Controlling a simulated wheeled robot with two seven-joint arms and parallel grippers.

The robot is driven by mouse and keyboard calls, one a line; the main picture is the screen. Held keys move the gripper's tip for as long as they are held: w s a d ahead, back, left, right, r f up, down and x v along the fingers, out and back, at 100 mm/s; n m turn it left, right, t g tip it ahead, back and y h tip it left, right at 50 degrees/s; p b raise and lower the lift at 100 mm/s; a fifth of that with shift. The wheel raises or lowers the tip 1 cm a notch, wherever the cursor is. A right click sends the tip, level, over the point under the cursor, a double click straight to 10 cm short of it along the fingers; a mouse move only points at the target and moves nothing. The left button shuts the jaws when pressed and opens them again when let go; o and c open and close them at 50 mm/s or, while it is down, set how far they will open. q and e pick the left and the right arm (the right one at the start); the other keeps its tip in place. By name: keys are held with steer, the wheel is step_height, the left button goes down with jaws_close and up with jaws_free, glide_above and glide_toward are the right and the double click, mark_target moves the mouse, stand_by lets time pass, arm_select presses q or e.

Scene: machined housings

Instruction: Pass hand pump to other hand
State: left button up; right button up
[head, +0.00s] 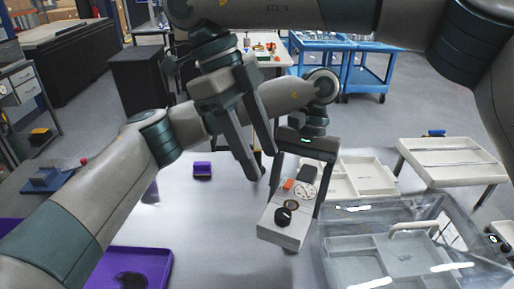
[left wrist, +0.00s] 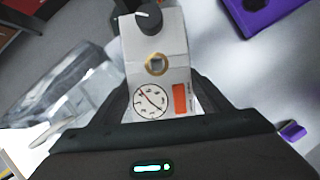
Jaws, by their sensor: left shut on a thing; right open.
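The hand pump is a pale grey box (head: 275,232) with a round dial, an orange patch and a black knob. My left gripper (head: 298,187), the lower one, is shut on the pump's dial end and holds it tilted above the white table. In the left wrist view the pump (left wrist: 172,52) sits between the two fingers, knob end pointing away. My right gripper (head: 260,163), the upper one, is open and empty. Its fingers point down just left of the left gripper, and I cannot tell the exact gap to the pump.
A clear bin (head: 340,215) stands at the right of the table, with a pale divided tray (head: 362,178) behind it. A purple tray (head: 160,262) is at the lower left and a small purple part (head: 202,170) lies farther back. The table's middle is clear.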

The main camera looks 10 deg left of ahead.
mark_target(283, 213)
steer(key=shift+f, duration=0.1)
steer(key=shift+x, duration=5.9)
steer(key=shift+a, duration=0.1)
steer(key=shift+c, duration=0.4)
steer(key=c, duration=1)
arm_select(q)
steer(key=o, duration=1.5)
steer(key=shift+c, duration=0.2)
arm_select(e)
jaws_close()
arm_select(q)
steer(key=a+v, duration=0.1)
steer(key=v, duration=1.1)
steer(key=shift+d, duration=0.45)
